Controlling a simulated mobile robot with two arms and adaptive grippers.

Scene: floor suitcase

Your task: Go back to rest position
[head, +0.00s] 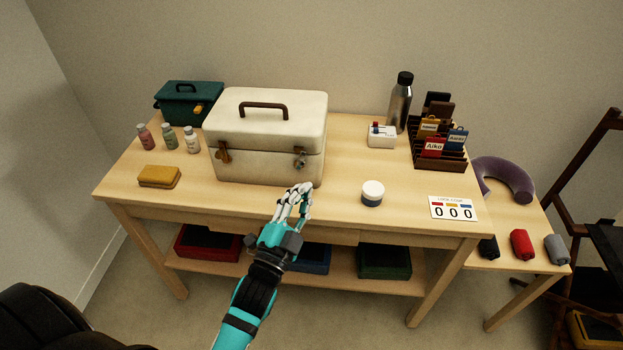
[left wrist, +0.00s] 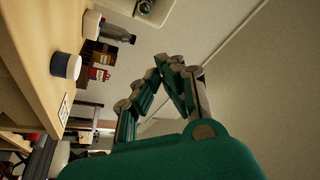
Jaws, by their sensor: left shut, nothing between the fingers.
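My left gripper (head: 297,198) shows in the head view in front of the cream case, over the front part of the table. Its fingers are together with nothing between them. The left wrist view shows its fingers (left wrist: 175,75) from behind, with the table off to the left. The cream case (head: 268,135) is closed, with a brown handle on its lid and two latches on its front. I cannot tell whether the fingertips touch the case. My right gripper is not in view.
The wooden table (head: 230,203) also holds a white-lidded jar (head: 372,193), a number card (head: 453,208), a yellow block (head: 159,176), several small bottles, a green box (head: 188,100), a steel bottle (head: 399,105) and a tag rack (head: 440,155). A side table (head: 525,230) and chair stand right.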

